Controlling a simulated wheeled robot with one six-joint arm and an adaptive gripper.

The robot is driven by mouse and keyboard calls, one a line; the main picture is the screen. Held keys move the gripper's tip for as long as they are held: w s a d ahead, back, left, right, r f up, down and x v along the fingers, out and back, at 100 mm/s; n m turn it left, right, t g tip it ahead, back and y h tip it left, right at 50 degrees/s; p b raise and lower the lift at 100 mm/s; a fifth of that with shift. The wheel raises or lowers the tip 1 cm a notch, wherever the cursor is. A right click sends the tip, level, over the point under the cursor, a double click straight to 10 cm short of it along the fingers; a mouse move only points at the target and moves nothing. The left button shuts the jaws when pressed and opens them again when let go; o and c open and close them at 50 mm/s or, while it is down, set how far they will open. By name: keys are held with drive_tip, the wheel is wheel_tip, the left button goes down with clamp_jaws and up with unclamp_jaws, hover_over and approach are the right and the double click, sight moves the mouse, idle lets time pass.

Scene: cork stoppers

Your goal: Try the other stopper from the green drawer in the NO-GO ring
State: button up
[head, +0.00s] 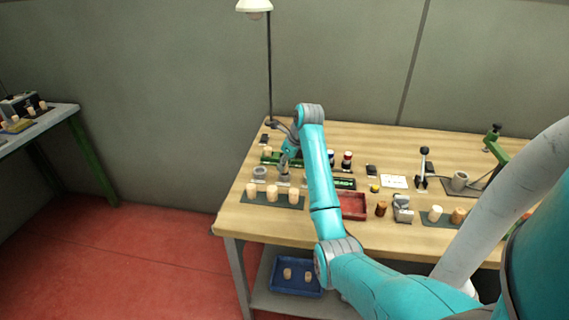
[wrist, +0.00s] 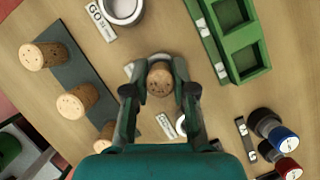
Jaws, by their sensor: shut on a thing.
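My gripper (wrist: 159,85) is shut on a cork stopper (wrist: 159,79), seen nearly end-on between the fingers in the wrist view. In the head view my gripper (head: 284,170) is low over the left part of the bench, and the stopper is not clear there. White pieces show beside the fingers, including part of a ring (wrist: 181,124) near a small label (wrist: 165,125) too small to read. I cannot tell whether the stopper touches a ring. The GO ring (wrist: 121,10) stands apart, beside its label. A green drawer (wrist: 238,50) shows empty compartments.
Several stoppers (head: 272,193) stand on a dark mat left of my gripper in the wrist view. Red- and blue-capped bottles (wrist: 283,138) stand at lower right there. A red tray (head: 353,206) lies on the bench; a blue tray (head: 295,277) is on the lower shelf.

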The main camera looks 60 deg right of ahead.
drive_tip(key=shift+f, duration=0.35)
drive_tip(key=o, duration=0.8)
drive_tip(key=shift+r, duration=0.15)
